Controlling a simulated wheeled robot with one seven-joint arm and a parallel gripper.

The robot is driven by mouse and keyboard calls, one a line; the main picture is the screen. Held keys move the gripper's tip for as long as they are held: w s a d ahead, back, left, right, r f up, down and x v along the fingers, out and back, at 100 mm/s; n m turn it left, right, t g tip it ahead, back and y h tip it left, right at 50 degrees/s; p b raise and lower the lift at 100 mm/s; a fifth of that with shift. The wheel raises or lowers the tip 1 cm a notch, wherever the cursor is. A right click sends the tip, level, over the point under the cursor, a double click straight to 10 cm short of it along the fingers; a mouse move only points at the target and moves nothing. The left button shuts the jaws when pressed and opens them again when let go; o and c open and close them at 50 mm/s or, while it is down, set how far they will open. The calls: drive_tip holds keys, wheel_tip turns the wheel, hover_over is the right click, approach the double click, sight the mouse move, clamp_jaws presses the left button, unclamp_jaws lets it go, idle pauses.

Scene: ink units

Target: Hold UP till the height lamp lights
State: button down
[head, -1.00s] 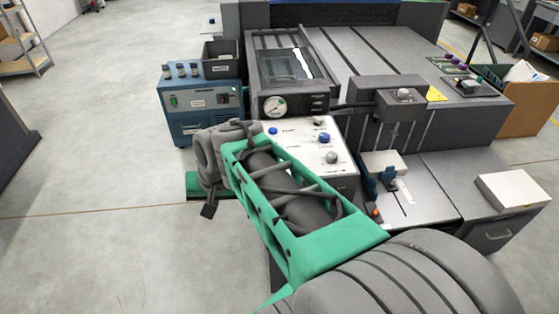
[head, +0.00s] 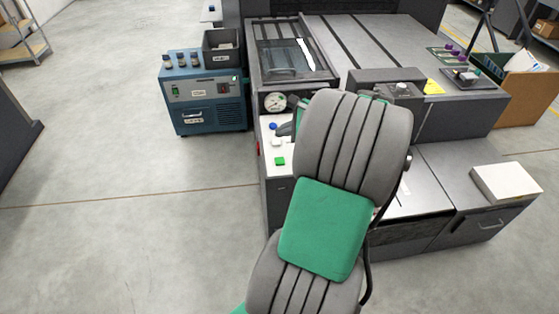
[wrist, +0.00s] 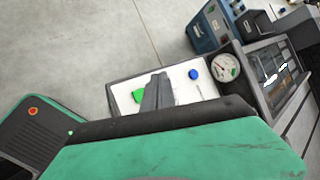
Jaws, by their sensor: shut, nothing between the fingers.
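The white control panel (head: 265,172) stands at the front of the machine. In the head view a blue button (head: 272,126), a white button (head: 276,142) and a green square (head: 280,161) show at its left; my arm covers the rest. In the wrist view my gripper (wrist: 160,80) is shut and empty over the panel (wrist: 122,97), between the blue button (wrist: 193,74) and the green square (wrist: 138,95). Contact with the panel cannot be told. The labels are too small to read, so UP and the height lamp cannot be picked out.
A round gauge (head: 275,102) sits just behind the panel, beside a glass-covered bay (head: 285,58). A blue unit (head: 205,108) stands at left. A white box (head: 505,182) lies on the right-hand cabinet. The floor at left is clear.

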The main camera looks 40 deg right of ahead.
drive_tip(key=b, duration=0.7)
hover_over(282, 162)
wheel_tip(282, 162, down, 6)
drive_tip(key=shift+d+f, duration=0.1)
drive_tip(key=shift+f, duration=0.05)
drive_tip(key=shift+f+b, duration=0.35)
drive_tip(key=shift+f, duration=0.8)
drive_tip(key=shift+f, duration=0.1)
idle(0.4)
drive_tip(key=shift+f, duration=0.3)
